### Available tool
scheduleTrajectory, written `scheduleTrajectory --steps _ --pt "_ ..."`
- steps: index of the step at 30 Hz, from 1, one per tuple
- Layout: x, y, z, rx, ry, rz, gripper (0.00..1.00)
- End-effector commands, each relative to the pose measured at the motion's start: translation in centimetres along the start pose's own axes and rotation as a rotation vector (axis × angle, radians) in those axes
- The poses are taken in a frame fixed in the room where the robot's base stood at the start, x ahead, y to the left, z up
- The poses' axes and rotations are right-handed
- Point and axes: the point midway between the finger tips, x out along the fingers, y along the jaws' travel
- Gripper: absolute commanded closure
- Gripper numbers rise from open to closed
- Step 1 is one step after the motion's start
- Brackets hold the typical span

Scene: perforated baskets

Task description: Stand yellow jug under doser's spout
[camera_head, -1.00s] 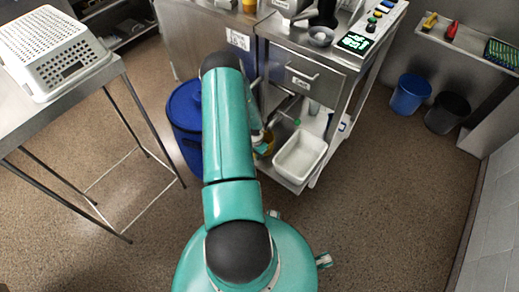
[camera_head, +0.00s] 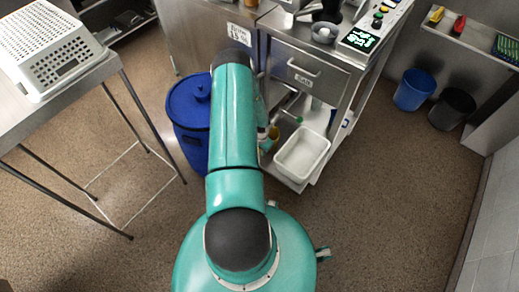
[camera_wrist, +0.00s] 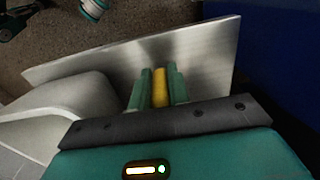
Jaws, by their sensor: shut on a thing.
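My gripper (camera_wrist: 160,88) is shut on a narrow yellow part in the wrist view, which I take to be the yellow jug (camera_wrist: 160,87). Most of the jug is hidden by the fingers and the gripper body. In the head view a bit of the yellow jug (camera_head: 270,143) shows beside my arm, at the lower shelf of the steel cart and left of the white tub. My fingers are mostly hidden there. A metal pipe with a green end (camera_head: 297,118) shows under the drawer. I cannot tell whether it is the doser's spout.
A white tub (camera_head: 302,155) stands on the lower shelf, close by in the wrist view too (camera_wrist: 50,105). A blue lidded barrel (camera_head: 190,112) stands left of my arm. A steel table (camera_head: 100,75) bears a white perforated basket (camera_head: 45,50).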

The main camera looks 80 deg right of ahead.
Motion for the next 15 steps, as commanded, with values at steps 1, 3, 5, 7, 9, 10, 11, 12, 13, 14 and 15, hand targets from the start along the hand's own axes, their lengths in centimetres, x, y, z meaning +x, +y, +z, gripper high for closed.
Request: scheduleTrajectory --steps 1,3,5,7,9,10,11,12,13,14,15 --pt "0.00 0.02 0.02 0.000 0.000 0.000 1.00" --pt "0.09 0.07 0.03 0.000 -0.001 0.000 1.00" --pt "0.28 0.13 0.04 0.000 -0.001 0.000 1.00" --pt "0.31 0.14 0.03 0.000 -0.001 0.000 0.74" --pt "0.30 0.13 0.01 0.000 -0.001 0.000 0.61" --pt "0.29 0.12 0.00 0.000 -0.001 0.000 0.60" --pt "0.29 0.12 0.00 0.000 -0.001 0.000 0.60" --pt "0.29 0.11 -0.02 0.000 -0.001 0.000 0.60" --pt "0.29 0.10 -0.03 0.000 -0.001 0.000 0.60" --pt "0.29 0.09 -0.03 0.000 -0.001 0.000 0.60" --pt "0.29 0.07 -0.05 0.000 -0.001 0.000 0.60"
